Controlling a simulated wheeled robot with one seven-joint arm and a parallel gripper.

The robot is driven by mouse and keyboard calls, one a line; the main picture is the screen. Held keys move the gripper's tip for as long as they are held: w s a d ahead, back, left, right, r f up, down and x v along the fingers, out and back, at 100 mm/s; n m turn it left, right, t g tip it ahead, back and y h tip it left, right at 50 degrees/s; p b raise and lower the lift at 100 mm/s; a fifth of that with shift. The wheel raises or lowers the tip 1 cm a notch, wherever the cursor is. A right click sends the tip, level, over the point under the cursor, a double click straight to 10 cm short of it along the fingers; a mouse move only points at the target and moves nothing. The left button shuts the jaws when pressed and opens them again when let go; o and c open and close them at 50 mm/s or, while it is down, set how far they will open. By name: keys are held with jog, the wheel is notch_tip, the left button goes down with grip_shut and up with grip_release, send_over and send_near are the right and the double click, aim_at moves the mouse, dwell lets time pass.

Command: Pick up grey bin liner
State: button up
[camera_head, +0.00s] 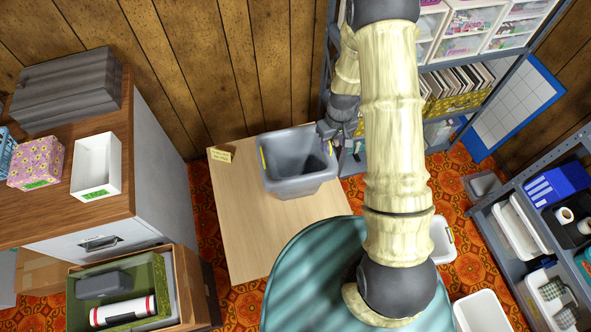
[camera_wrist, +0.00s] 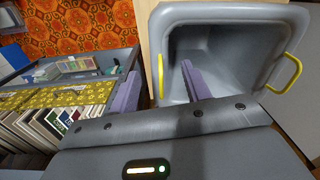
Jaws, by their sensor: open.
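The grey bin liner (camera_head: 285,185) is an open-topped grey tub with yellow handles, standing upright on a pale wooden board (camera_head: 240,235). In the wrist view the grey bin liner (camera_wrist: 225,20) fills the upper right, with one yellow handle on each side. My gripper (camera_head: 329,147) is at the liner's right rim in the head view. In the wrist view my gripper (camera_wrist: 162,85) is open; one finger appears outside the near wall and the other over the opening, with a yellow handle between them. Whether the fingers touch the wall cannot be told.
A shelf unit (camera_head: 455,80) with drawers and records stands close behind and right of the liner. A wooden-topped cabinet (camera_head: 150,200) stands left. A small yellow card (camera_head: 220,155) is on the board's far left corner. The board's front left is clear.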

aim_at(331, 154)
jog(key=shift+f, duration=0.1)
jog(key=f, duration=0.5)
jog(key=shift+w+d, duration=0.1)
jog(key=shift+w, duration=0.1)
dwell(0.4)
